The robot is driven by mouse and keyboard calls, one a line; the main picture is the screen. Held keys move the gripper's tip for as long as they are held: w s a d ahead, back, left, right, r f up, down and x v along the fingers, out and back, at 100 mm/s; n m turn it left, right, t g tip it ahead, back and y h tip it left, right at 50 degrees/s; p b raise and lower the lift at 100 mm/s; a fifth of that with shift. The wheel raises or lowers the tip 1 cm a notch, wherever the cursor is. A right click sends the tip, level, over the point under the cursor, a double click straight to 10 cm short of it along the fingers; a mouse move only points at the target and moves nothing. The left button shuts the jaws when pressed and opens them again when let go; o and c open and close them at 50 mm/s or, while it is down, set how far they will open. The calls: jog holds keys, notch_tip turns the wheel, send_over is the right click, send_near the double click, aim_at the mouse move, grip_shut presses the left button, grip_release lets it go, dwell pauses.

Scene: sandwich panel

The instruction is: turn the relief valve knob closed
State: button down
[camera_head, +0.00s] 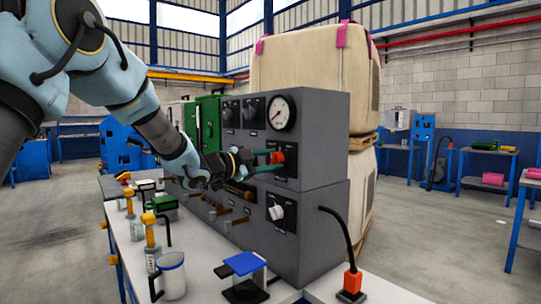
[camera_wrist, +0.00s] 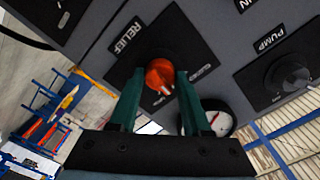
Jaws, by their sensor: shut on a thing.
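The orange-red relief valve knob (camera_wrist: 159,75) sits on a black plate (camera_wrist: 122,60) lettered RELIEF in the wrist view. In the head view the knob (camera_head: 277,157) is on the front of the grey panel (camera_head: 322,135), below the round gauge (camera_head: 280,113). My gripper (camera_wrist: 160,84) has its two green fingers on either side of the knob, shut on it. In the head view my gripper (camera_head: 268,160) reaches the knob from the left. The knob's pointer mark is too small to read.
A black PUMP knob (camera_wrist: 287,78) is to the right in the wrist view. A white knob (camera_head: 276,212) sits lower on the panel. A mug (camera_head: 172,276) and a blue-lidded box (camera_head: 244,270) stand on the white table in front.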

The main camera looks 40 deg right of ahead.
jog(key=n+p, duration=0.4)
jog(key=n, duration=0.2)
jog(key=shift+r, duration=0.1)
jog(key=shift+n+p, duration=1.2)
jog(key=shift+n, duration=0.7)
jog(key=shift+f, duration=0.2)
jog(key=shift+c, duration=1.8)
grip_release()
jog(key=shift+r, duration=0.1)
jog(key=shift+a, duration=0.15)
jog(key=a+b, duration=0.3)
jog(key=a, duration=0.7)
jog(key=shift+w+a, duration=0.3)
jog(key=shift+w, duration=0.05)
